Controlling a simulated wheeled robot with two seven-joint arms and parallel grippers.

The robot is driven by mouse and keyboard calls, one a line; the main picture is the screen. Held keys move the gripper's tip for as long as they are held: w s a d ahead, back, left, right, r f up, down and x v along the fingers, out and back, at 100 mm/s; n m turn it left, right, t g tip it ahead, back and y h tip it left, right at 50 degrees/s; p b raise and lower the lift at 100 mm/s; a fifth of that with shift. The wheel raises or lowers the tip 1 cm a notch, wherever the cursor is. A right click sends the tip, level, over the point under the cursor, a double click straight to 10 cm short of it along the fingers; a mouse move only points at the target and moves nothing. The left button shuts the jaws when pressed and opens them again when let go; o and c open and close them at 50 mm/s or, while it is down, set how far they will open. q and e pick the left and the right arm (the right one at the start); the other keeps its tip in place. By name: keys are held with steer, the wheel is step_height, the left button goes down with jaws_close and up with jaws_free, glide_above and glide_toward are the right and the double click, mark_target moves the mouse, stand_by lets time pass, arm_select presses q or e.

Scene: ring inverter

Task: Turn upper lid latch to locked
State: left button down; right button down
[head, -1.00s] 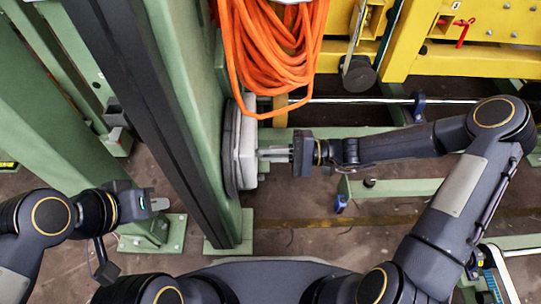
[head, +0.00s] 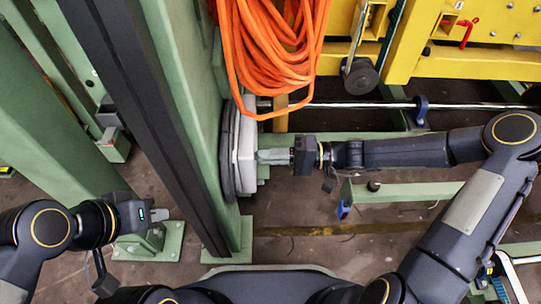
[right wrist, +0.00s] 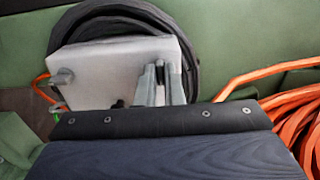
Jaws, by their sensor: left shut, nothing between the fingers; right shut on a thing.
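A pale grey box (head: 246,135) is fixed to the side of the green post, with a dark round rim behind it. It also shows in the right wrist view (right wrist: 108,72). My right gripper (head: 262,156) reaches it from the right, its fingertips at the lid face. In the right wrist view its fingers (right wrist: 155,84) are shut on a small part at the lid's right side, taken as the upper lid latch; the fingers mostly hide it, so its angle cannot be read. My left gripper (head: 160,214) is shut and empty at lower left.
A coil of orange cable (head: 268,50) hangs just above the box. The green post (head: 185,90) stands between my grippers. A yellow frame (head: 455,45) and a metal rod (head: 370,105) lie behind my right arm.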

steer(key=c, duration=1.5)
jaws_free()
steer(key=shift+c, duration=0.2)
steer(key=d+p, duration=0.2)
steer(key=d, duration=0.6)
